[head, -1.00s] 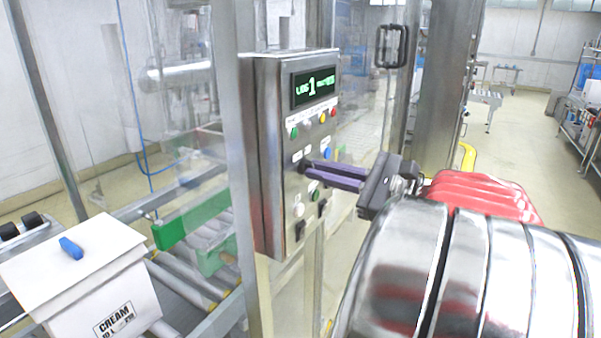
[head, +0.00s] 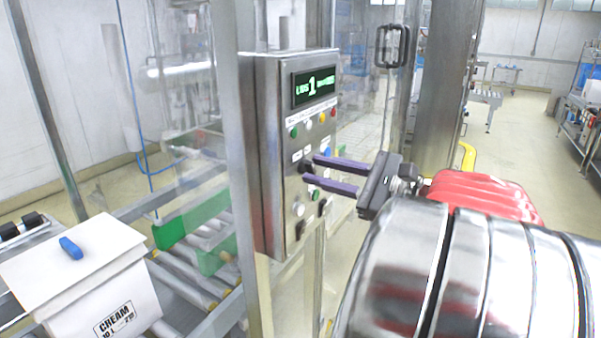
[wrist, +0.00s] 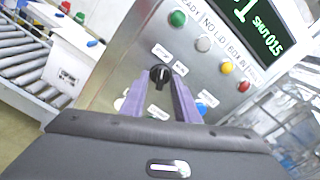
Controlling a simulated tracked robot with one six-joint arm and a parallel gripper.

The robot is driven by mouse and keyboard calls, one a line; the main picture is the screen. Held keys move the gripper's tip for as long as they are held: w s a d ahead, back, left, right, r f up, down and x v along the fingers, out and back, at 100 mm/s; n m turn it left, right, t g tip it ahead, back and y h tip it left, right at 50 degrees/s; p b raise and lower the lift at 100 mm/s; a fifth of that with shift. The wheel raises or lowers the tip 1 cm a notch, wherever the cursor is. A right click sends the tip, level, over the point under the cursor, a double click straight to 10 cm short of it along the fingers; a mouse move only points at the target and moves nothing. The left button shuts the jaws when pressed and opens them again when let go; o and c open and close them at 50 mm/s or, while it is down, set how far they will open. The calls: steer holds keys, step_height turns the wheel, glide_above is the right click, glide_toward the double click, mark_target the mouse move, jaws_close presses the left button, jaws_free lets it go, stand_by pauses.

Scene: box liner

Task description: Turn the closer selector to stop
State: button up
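The grey control panel (head: 283,130) stands left of my gripper. In the wrist view a black selector knob (wrist: 160,73) sits on the panel face, with small white labels around it that I cannot read. My gripper (head: 311,171) has two purple fingers reaching to the panel. The fingers are spread apart, with the knob between and just beyond their tips in the wrist view (wrist: 158,84). I see no grip on the knob. In the head view the fingers partly hide the knob. Two more black switches, a lower left one (head: 300,229) and a lower right one (head: 322,207), sit below.
A lit green display (head: 314,86) and a row of coloured lamps (wrist: 203,44) are above the knob. A blue button (wrist: 201,109) is close to the right finger. A steel post (head: 233,150) stands left of the panel. A white cream box (head: 125,290) is at lower left.

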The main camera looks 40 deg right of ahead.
steer(key=v, duration=1.4)
steer(key=shift+w+a, duration=0.1)
stand_by(0.6)
